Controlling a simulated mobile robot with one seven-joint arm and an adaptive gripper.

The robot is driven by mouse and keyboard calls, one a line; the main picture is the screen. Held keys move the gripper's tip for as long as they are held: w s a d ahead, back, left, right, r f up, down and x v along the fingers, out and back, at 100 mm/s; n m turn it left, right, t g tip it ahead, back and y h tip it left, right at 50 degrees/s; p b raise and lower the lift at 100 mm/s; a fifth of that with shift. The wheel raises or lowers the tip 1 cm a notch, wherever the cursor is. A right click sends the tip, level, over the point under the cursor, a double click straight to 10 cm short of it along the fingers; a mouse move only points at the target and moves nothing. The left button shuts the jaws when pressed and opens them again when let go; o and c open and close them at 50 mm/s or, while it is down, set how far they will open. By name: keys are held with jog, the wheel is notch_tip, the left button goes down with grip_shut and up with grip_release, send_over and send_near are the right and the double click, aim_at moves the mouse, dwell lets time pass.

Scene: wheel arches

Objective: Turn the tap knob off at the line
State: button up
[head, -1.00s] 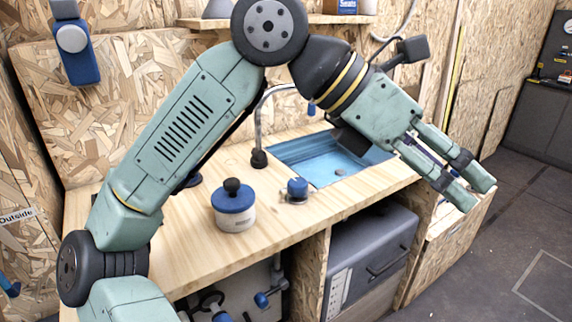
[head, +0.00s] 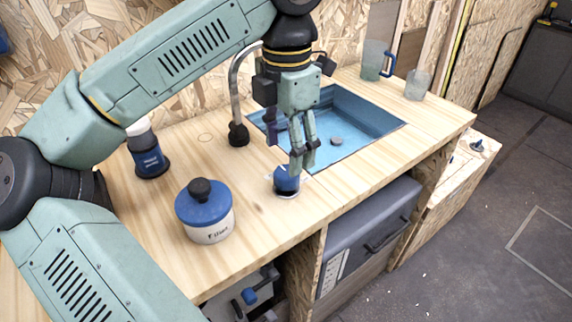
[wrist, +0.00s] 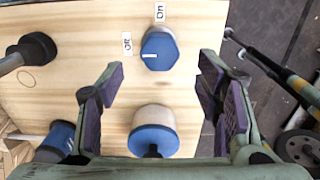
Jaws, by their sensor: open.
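The tap knob is blue and many-sided; it stands on the wooden counter in the head view (head: 287,184) and in the wrist view (wrist: 159,48). A short white mark lies on its left part in the wrist view. An "Off" label (wrist: 127,43) is at its left and an "On" label (wrist: 159,11) beyond it. My gripper (head: 303,168) points down, above or close by the knob; the height gap is hard to tell. In the wrist view my gripper (wrist: 162,76) is open, its purple pads wide apart, with nothing held between them.
The tap (head: 238,132) with its curved spout stands behind the knob, beside the blue sink (head: 360,125). A blue-lidded pot (head: 205,212) is in front on the left, and a dark blue container (head: 149,158) farther left. Cups (head: 374,60) stand at the back right.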

aim_at(287, 172)
notch_tip(287, 172, down, 6)
jog(key=shift+r+p, duration=0.1)
jog(key=shift+p, duration=0.3)
jog(key=shift+c, duration=0.4)
